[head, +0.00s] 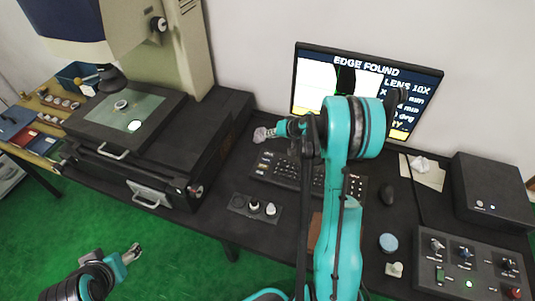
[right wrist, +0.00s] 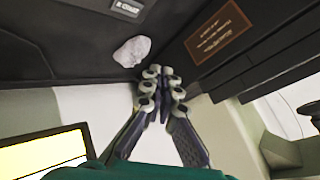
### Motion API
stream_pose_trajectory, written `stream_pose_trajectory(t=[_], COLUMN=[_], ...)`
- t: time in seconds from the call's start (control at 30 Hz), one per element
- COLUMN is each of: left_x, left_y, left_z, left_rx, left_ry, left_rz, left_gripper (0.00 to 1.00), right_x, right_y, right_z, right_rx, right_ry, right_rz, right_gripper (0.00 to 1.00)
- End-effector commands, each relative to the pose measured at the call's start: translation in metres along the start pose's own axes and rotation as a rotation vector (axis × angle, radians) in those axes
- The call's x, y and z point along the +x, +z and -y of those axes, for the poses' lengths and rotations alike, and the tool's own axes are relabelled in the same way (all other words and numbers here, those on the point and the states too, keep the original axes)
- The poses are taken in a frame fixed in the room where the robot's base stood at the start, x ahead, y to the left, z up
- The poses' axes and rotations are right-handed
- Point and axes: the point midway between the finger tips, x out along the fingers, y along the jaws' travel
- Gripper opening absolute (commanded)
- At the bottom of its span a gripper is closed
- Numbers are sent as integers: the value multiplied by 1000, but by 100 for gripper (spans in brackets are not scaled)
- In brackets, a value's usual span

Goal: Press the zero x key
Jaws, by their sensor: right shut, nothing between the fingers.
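A black keyboard panel (head: 277,172) with several small keys lies on the table in front of the monitor. I cannot tell the zero x key apart; the labels are too small, and my right arm covers part of the panel. My right gripper (head: 284,128) is above the back of the panel, pointing left. In the right wrist view its fingers (right wrist: 163,73) are together and hold nothing. My left gripper (head: 132,252) is low at the left, over the green floor, away from the panel; its finger opening is unclear.
The monitor (head: 312,80) reads EDGE FOUND and LENS 10X. A crumpled whitish piece (head: 262,135) lies just beyond the right fingertips, also in the wrist view (right wrist: 132,51). The measuring machine's stage (head: 85,122) stands left.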

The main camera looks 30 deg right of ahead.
Motion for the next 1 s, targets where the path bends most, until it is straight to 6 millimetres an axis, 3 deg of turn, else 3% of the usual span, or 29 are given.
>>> stream_pose_trajectory(t=[0.7, 1.0], left_x=[45, 47], left_y=[32, 34], left_z=[0, 0], left_rx=[0, 0], left_ry=[0, 0], left_rz=[0, 0], left_gripper=[63, 63], right_x=[58, 60], right_y=[42, 44], right_z=[-42, -43], right_rx=[0, 0], right_ry=[-1, -1], right_rz=[0, 0], right_gripper=[0, 0])
